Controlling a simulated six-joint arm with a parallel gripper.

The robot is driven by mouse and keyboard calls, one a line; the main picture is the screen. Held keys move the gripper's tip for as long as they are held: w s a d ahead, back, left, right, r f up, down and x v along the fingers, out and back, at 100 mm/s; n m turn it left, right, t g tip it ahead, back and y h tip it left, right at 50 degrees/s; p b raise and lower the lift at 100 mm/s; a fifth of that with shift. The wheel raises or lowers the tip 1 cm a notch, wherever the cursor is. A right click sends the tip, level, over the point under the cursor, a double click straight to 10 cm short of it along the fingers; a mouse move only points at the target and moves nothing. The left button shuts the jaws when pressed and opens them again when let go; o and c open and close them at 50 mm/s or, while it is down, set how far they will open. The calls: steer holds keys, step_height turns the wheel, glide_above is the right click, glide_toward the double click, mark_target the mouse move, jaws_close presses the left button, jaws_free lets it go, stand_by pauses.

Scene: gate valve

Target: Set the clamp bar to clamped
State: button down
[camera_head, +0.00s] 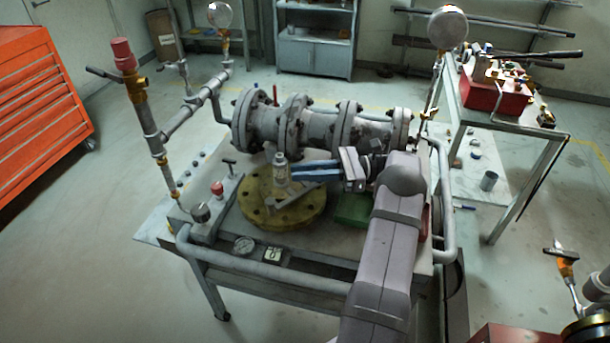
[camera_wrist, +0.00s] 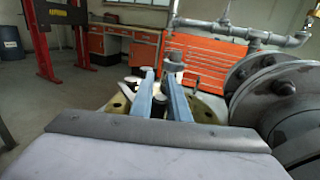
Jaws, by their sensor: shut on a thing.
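A yellow round flange (camera_head: 257,212) lies flat on the bench. A light grey bar (camera_head: 286,199), which looks like the clamp bar, lies across its top. A grey upright post with a narrower top (camera_head: 280,163) stands at the bar. My gripper (camera_head: 292,174) reaches in from the right with two blue fingers, shut on this post. In the wrist view, the fingers of my gripper (camera_wrist: 158,76) point away, with the grey post top (camera_wrist: 174,67) at their tips and the yellow flange (camera_wrist: 203,110) below. The fingers hide part of the bar and the exact contact.
A flanged grey pipe (camera_head: 318,125) runs behind the flange. A riser pipe with a red cap (camera_head: 122,55) stands at left. A small panel with a red button (camera_head: 217,188) is left of the flange. A green block (camera_head: 352,208) lies beneath my arm. A front rail (camera_head: 265,272) edges the bench.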

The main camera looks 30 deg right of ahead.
steer(key=c, duration=1.7)
jaws_free()
steer(key=shift+r, duration=0.1)
step_height(320, 180, up, 10)
steer(key=shift+f+b, duration=0.1)
steer(key=shift+b, duration=0.4)
steer(key=shift+c, duration=0.6)
